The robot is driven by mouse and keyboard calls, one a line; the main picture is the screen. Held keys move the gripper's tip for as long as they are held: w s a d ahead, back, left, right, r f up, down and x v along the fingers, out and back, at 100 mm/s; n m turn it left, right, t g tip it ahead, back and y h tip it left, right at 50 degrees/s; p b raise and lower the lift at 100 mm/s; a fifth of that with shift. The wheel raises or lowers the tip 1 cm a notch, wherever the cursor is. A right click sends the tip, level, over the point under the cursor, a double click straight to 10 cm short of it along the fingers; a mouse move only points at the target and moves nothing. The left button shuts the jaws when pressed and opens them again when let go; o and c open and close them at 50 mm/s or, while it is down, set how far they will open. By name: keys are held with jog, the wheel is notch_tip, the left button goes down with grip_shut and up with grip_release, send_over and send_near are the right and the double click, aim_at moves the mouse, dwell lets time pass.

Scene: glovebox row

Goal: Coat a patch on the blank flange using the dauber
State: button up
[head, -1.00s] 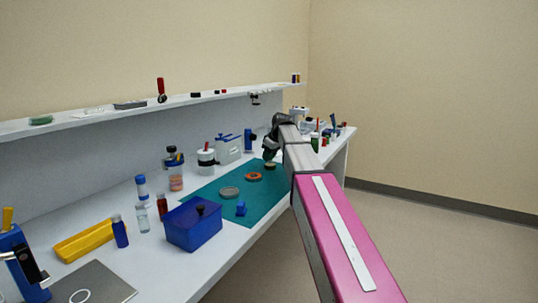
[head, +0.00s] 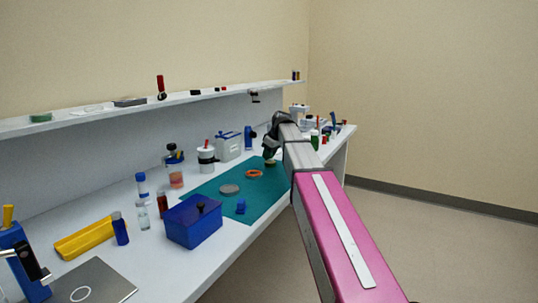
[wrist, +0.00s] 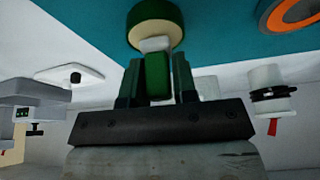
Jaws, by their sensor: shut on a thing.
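My gripper (wrist: 157,85) is shut on the dauber (wrist: 157,75), which has a green handle and a pale tip. In the head view my gripper (head: 270,152) hangs at the far end of the teal mat (head: 215,180). A round cream-and-green piece (wrist: 155,14), apparently the blank flange, lies on the mat beyond the tip. The tip overlaps its near edge in the wrist view; I cannot tell whether they touch. In the head view this piece (head: 270,163) is partly hidden below the gripper.
An orange ring (head: 254,174), a grey disc (head: 229,189) and a small blue block (head: 241,207) lie on the mat. A blue box (head: 193,225) stands at its front. A white pot with a black band (head: 206,158) stands behind. Bottles crowd the bench's left.

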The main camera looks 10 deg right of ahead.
jog(key=shift+f, duration=0.35)
dwell(1.2)
jog(key=shift+r, duration=3.55)
